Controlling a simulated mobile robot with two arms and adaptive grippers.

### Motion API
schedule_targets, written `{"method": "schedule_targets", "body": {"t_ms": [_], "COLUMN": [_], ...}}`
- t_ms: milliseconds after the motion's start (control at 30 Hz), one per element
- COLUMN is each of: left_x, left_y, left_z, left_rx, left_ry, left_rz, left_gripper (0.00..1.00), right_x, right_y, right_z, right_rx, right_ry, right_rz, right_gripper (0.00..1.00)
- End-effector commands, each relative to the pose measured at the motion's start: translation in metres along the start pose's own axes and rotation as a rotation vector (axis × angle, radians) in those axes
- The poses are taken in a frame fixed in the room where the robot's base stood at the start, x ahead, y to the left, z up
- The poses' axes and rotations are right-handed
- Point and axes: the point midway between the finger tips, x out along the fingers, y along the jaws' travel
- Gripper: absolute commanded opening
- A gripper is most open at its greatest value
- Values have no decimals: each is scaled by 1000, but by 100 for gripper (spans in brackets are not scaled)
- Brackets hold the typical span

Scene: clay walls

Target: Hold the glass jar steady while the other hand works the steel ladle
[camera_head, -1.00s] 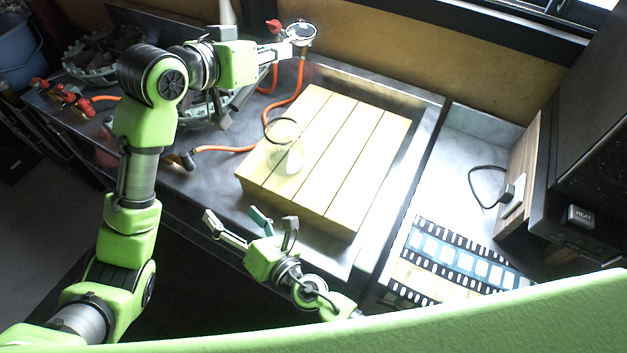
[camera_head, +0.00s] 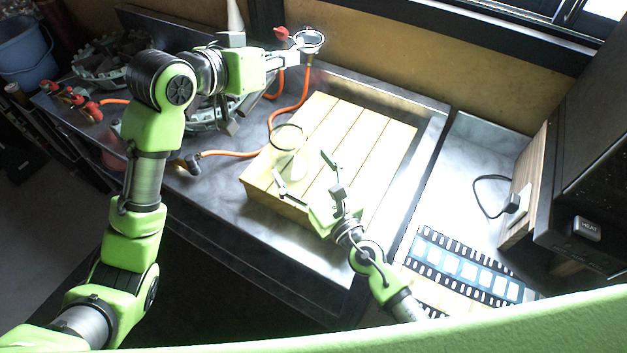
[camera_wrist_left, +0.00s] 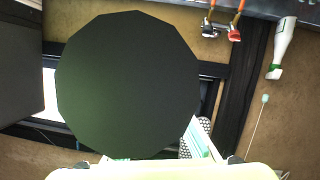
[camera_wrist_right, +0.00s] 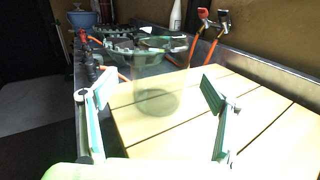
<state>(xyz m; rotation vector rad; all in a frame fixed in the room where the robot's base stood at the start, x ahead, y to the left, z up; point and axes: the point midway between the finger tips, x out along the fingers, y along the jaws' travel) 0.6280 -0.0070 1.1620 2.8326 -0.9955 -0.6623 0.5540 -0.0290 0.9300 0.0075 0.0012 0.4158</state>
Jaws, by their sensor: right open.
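The clear glass jar (camera_head: 289,160), with a dark rim, stands upright on a pale slatted wooden platform (camera_head: 372,150). My right gripper (camera_head: 304,172) is open just in front of the jar, over the platform's near edge. In the right wrist view the jar (camera_wrist_right: 157,98) appears between its two spread fingers, with no clear contact.
Orange hoses (camera_head: 228,153) with red-handled valves run across the metal counter left of and behind the platform. A film-strip-patterned mat (camera_head: 465,268) and a black cable (camera_head: 487,195) lie to the right, beside a dark appliance (camera_head: 590,180).

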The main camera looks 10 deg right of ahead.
Motion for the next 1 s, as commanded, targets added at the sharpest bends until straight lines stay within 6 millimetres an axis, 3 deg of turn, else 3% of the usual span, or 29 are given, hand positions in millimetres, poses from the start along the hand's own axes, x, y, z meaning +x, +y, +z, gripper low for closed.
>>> {"method": "schedule_targets", "body": {"t_ms": [100,300,700,767,900,1000], "left_x": [0,0,0,0,0,0], "left_y": [0,0,0,0,0,0], "left_z": [0,0,0,0,0,0], "left_rx": [0,0,0,0,0,0], "left_ry": [1,1,1,1,1,1], "left_rz": [0,0,0,0,0,0], "left_gripper": [0,0,0,0,0,0], "right_x": [23,45,52,52,52,52], "right_y": [0,0,0,0,0,0], "right_z": [1,0,0,0,0,0], "right_rx": [2,1,1,1,1,1], "right_ry": [-2,0,1,1,1,1], "right_rz": [0,1,1,1,1,1], "right_gripper": [79,79,79,66,30,27]}}
